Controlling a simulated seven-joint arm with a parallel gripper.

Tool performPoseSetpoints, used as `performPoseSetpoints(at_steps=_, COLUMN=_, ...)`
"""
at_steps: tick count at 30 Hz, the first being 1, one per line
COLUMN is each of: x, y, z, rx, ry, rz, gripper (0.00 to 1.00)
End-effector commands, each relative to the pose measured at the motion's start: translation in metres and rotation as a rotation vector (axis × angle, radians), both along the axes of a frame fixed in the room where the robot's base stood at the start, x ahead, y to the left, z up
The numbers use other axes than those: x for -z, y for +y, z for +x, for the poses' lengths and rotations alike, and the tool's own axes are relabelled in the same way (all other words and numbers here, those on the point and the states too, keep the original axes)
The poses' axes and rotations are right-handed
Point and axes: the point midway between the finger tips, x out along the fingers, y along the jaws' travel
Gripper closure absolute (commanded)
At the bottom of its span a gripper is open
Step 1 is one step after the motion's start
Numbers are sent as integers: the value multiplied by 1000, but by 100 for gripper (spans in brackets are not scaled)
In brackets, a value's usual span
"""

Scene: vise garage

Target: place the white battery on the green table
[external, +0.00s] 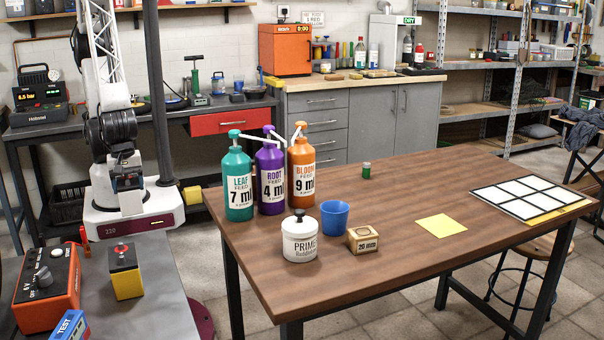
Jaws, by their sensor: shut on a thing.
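My gripper is out of the picture; my arm rises from its white base at the left and leaves through the top edge. I see no white battery and no green-topped table in this view. The large table (400,262) in the middle has a brown wooden top and dark legs. A small green cylinder (366,170) stands upright near its back edge; I cannot tell if it is a battery.
The front right is clear.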

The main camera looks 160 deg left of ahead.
Motion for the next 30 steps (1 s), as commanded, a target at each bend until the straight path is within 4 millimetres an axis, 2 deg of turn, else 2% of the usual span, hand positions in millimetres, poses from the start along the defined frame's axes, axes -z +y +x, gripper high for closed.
performPoseSetpoints(at_steps=17, x=0, y=1, z=6, rx=0, ry=-2, rz=0, gripper=92)
performPoseSetpoints(at_steps=23, x=2, y=3, z=20, rx=0, ry=0, rz=0, gripper=92)
performPoseSetpoints(at_steps=30, x=4, y=6, z=47, rx=0, ry=-2, rz=0, gripper=92)
